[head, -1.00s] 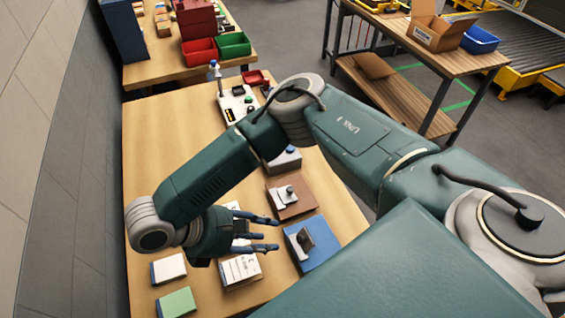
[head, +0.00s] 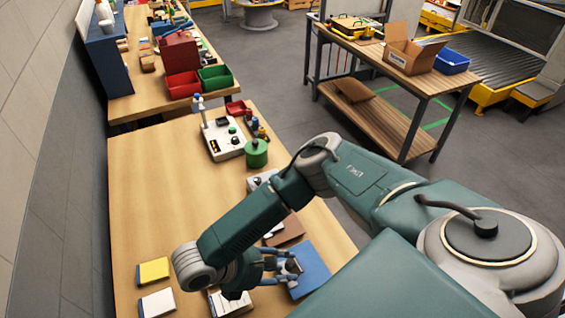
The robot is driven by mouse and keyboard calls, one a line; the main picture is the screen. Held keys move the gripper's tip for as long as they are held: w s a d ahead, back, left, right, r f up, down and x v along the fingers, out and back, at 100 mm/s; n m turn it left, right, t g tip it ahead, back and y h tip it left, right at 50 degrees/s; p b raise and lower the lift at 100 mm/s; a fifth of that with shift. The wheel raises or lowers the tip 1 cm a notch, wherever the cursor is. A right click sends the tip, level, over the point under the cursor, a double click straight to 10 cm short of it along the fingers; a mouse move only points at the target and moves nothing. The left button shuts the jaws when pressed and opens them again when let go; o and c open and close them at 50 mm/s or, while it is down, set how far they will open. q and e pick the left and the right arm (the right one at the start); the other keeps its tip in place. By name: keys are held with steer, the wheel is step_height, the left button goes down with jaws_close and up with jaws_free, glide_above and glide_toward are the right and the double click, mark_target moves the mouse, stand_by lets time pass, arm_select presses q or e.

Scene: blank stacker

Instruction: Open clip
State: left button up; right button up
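A blue board (head: 316,272) lies near the right edge of the wooden table. A small dark clip with metal parts (head: 293,266) sits on it. My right gripper (head: 284,266) reaches in from the left, low over the board. Its two fingers are apart, one on the far side and one on the near side of the clip. I cannot tell whether they touch it. The gripper hides part of the clip and the board's left edge. My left gripper is not in view.
A brown board (head: 287,230) lies behind the blue one, partly hidden by my arm. A white device (head: 222,141) and a green round container (head: 256,153) stand farther back. Yellow (head: 152,271) and white (head: 157,303) pads lie at left. The table's left middle is clear.

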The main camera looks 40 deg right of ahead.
mark_target(287, 269)
jaws_close()
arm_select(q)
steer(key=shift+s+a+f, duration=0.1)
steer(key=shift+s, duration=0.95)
arm_select(e)
steer(key=a+h, duration=0.1)
steer(key=a+f+h, duration=0.1)
steer(key=h, duration=0.1)
steer(key=shift+w+g+h, duration=0.2)
steer(key=shift+g+h, duration=0.1)
steer(key=shift+g, duration=0.1)
steer(key=shift+a+f+h, duration=0.15)
steer(key=shift+f+h, duration=0.2)
steer(key=shift+h, duration=0.35)
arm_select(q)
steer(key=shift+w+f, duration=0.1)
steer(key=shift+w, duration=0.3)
arm_select(e)
steer(key=shift+w+a, duration=0.1)
steer(key=shift+a, duration=0.05)
